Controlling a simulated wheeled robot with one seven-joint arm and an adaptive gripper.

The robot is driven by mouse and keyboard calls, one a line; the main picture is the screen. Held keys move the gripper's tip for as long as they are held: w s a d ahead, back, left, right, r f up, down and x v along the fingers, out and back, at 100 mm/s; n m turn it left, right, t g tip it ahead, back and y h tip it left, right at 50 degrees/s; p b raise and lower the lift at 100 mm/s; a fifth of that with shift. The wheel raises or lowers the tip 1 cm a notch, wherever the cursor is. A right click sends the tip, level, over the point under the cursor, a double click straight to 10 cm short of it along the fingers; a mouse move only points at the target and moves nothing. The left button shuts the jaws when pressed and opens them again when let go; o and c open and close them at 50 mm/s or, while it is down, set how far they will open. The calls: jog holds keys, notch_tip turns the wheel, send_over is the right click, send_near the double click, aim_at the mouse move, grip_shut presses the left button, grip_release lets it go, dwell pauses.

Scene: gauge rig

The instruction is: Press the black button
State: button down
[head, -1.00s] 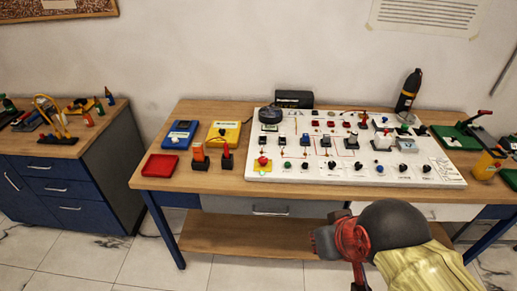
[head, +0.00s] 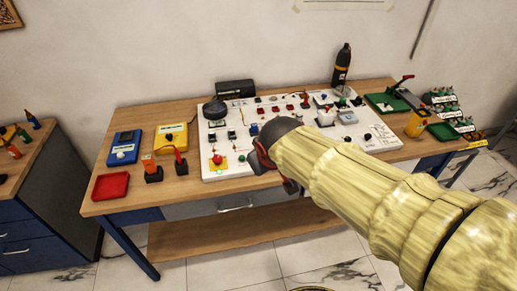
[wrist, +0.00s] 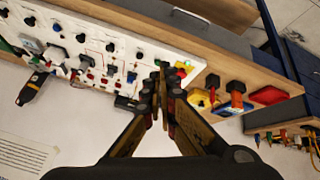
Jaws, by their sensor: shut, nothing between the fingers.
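The white panel (head: 212,138) lies on the wooden table and carries many small knobs, switches and buttons. My arm hides much of the panel's front.
A red tray (head: 111,186), a blue box (head: 125,148) and a yellow box (head: 172,140) stand left of the panel. A dark bottle (head: 342,66) stands behind it. Green items (head: 390,103) lie at the right.

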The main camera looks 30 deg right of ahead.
jog(key=w+d+f+n+t+p, duration=0.1)
jog(key=w+d+n+p, duration=0.2)
jog(key=w, duration=0.5)
jog(key=w+d+f+p, duration=0.1)
jog(key=w+d+p, duration=0.2)
jog(key=w+d, duration=0.3)
jog(key=w+d+f+n+t+y+p, duration=0.1)
jog(key=w+d+f+n+p, duration=0.1)
jog(key=w+f+p, duration=0.3)
jog(key=w+f+n, duration=0.1)
jog(key=w+f, duration=0.2)
jog(key=w, duration=0.2)
jog(key=shift+w+d+f+n, duration=0.2)
jog(key=shift+d+f+n, duration=0.2)
jog(key=shift+f, duration=0.1)
notch_tip(320, 180, down, 9)
jog(key=b, duration=0.8)
jog(key=shift+r, duration=0.2)
jog(key=shift+f+b, duration=0.1)
jog(key=shift+b, duration=0.2)
jog(key=shift+f, duration=0.3)
